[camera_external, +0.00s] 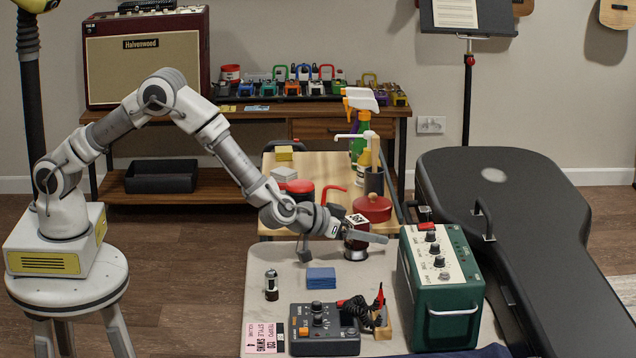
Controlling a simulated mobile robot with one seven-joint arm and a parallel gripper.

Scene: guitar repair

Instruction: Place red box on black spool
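The pale table (262,312) bears a blue stack (321,278), a vacuum tube (271,285) and a black pedal unit (324,328) with a cable. A red pot (372,208) and bottles stand on the wooden table behind. A black guitar case (520,230) flanks the right side.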

